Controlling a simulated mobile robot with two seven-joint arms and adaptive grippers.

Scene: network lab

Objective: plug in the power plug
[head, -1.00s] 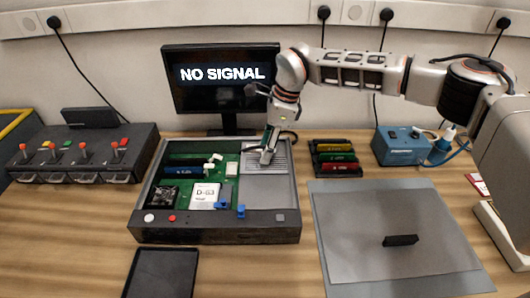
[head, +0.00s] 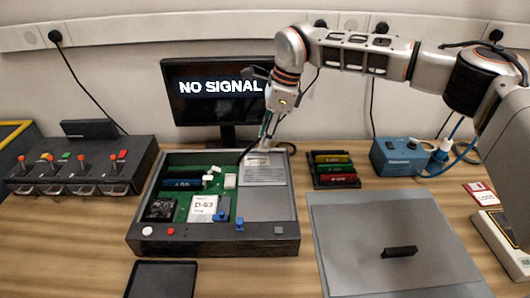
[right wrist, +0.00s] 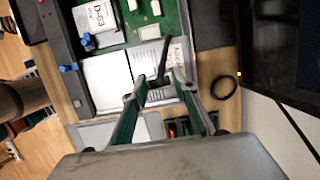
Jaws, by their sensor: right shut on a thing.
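My right gripper (head: 264,143) is above the back of the silver power supply block (head: 264,199) in the open computer case. In the right wrist view its green fingers (right wrist: 160,80) are closed on a dark power plug (right wrist: 160,92), largely hidden between them. A black cable (right wrist: 165,55) runs from it across the silver block (right wrist: 105,80). In the head view the cable (head: 246,152) curves down left of the fingers. I cannot make out the socket, nor whether the plug touches it. My left gripper is not in view.
The monitor (head: 220,88) reading "NO SIGNAL" stands close behind the case (head: 215,246). Colored modules (head: 333,169) and a blue box (head: 400,156) stand to the right. A grey panel with a black handle (head: 399,252) lies front right. A switch console (head: 80,167) is left.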

